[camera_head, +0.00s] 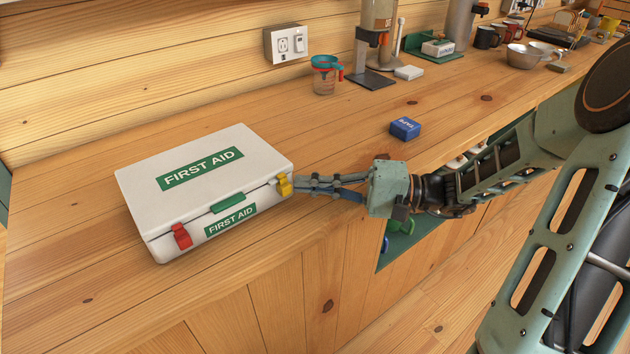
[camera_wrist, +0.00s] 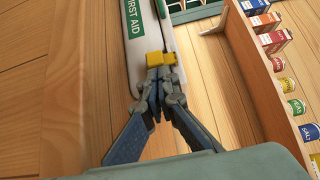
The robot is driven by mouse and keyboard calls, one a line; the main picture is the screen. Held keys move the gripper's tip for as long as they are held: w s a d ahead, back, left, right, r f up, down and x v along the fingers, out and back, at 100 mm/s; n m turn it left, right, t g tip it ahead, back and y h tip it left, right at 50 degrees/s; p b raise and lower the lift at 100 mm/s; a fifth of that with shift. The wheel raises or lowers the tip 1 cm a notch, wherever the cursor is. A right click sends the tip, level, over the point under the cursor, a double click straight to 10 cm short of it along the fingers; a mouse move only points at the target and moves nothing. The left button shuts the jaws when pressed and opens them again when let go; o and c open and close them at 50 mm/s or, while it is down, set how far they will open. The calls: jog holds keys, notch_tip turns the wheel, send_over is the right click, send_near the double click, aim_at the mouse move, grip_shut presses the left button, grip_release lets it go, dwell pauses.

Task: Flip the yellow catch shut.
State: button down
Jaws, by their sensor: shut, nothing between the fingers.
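A white first aid case (camera_head: 215,163) with green labels lies on the wooden counter, its lid down. The yellow catch (camera_head: 284,186) is on its front edge near the right corner. A red catch (camera_head: 181,236) is near the left corner. My gripper (camera_head: 299,184) is shut and empty, with its fingertips right at the yellow catch. In the wrist view the yellow catch (camera_wrist: 158,59) sits just beyond my fingertips (camera_wrist: 160,80). I cannot tell whether they touch it, or whether the catch is fully closed. The fingertips hide part of the case front there.
A small blue box (camera_head: 405,128) lies on the counter behind my arm. Cans and cartons (camera_wrist: 275,40) show at the right of the wrist view. The counter left of the case is clear.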

jog(key=shift+s+a, duration=0.75)
jog(key=shift+a, duration=0.2)
jog(key=w+d, duration=0.1)
jog(key=d, duration=0.1)
jog(key=w+d, duration=0.1)
jog(key=d, duration=0.1)
jog(key=shift+w, duration=0.35)
jog(key=s+d+p, duration=0.1)
jog(key=d, duration=0.8)
jog(key=shift+s+d, duration=0.15)
jog(key=shift+s, duration=0.2)
